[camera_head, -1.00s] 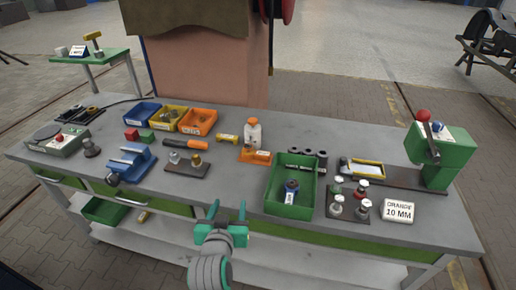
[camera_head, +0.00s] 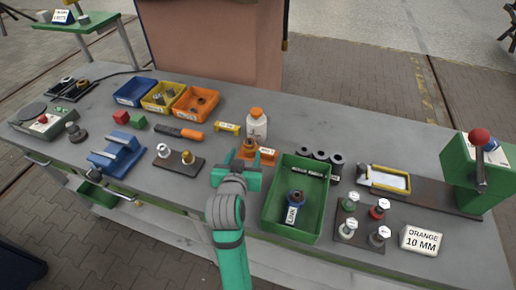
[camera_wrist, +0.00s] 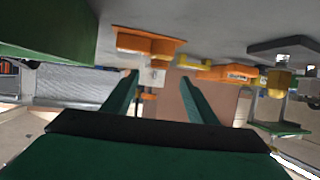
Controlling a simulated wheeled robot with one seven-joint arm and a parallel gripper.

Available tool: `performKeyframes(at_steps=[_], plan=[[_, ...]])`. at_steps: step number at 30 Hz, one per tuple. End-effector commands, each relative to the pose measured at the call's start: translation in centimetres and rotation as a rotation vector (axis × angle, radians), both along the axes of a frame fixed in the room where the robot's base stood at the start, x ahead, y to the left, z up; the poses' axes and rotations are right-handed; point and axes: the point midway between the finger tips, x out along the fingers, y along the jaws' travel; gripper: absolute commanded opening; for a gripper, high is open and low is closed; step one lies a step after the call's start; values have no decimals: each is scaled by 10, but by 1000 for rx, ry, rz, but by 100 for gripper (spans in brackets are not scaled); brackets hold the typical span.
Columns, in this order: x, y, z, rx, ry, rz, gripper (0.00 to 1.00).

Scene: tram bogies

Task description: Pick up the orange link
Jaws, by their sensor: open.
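An orange piece (camera_head: 249,146) stands at the left end of a low orange labelled block (camera_head: 268,154), in front of a white bottle with an orange cap. I cannot tell for certain that this piece is the orange link. In the wrist view an orange block (camera_wrist: 150,42) shows upside down beyond the fingers. My gripper (camera_head: 241,162) is open and empty, with its fingers pointing at the orange block from the near side; its fingers partly cover the view there. A link-tagged part with a blue ring (camera_head: 295,200) lies in the green bin (camera_head: 268,207).
The green bin stands close to the right of my gripper. A dark plate with metal and brass parts (camera_head: 178,162) lies to the left. The white bottle (camera_head: 257,127) stands behind the orange block. A sign reading "ORANGE 10 MM" (camera_head: 421,240) stands at the right front.

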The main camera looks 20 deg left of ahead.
Motion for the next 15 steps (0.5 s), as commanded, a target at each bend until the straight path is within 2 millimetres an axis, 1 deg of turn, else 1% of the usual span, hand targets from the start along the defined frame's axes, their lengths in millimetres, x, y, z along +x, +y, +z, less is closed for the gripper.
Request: performKeyframes(at_steps=[1, 3, 11, 15], plan=[[7, 1, -3, -1, 1, -1, 52], [15, 2, -7, -1, 1, -1, 52], [31, 5, -13, 0, 0, -1, 52], [49, 8, -20, -1, 1, 1, 52]])
